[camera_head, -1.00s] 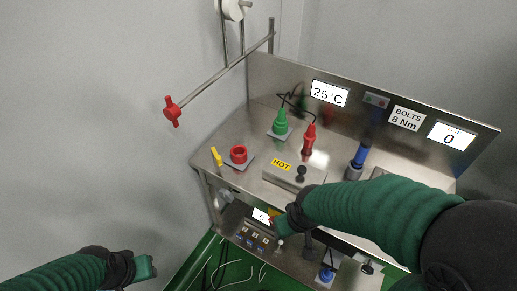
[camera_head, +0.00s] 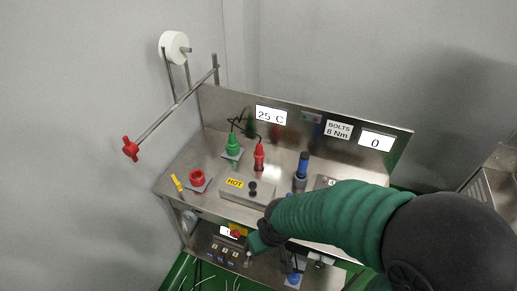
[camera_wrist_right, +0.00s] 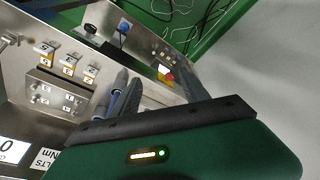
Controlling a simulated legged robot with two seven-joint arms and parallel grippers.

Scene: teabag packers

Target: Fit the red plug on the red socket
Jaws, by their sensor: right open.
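The red plug (camera_head: 259,156) stands upright on the bench top behind the HOT box, with a black cable at its top. The red socket (camera_head: 197,178) is a red ring on a grey plate at the bench's left front; nothing shows in it. My right gripper (camera_head: 254,243) is low at the bench's front edge, below the HOT box and apart from both. Its open fingers (camera_wrist_right: 122,95) show in the right wrist view with nothing clearly held. My left gripper is out of view.
A green plug (camera_head: 233,146) stands on a plate at the back left. The HOT box (camera_head: 247,190) lies between my right arm and the red plug. A red-ended rod (camera_head: 130,149) juts out left.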

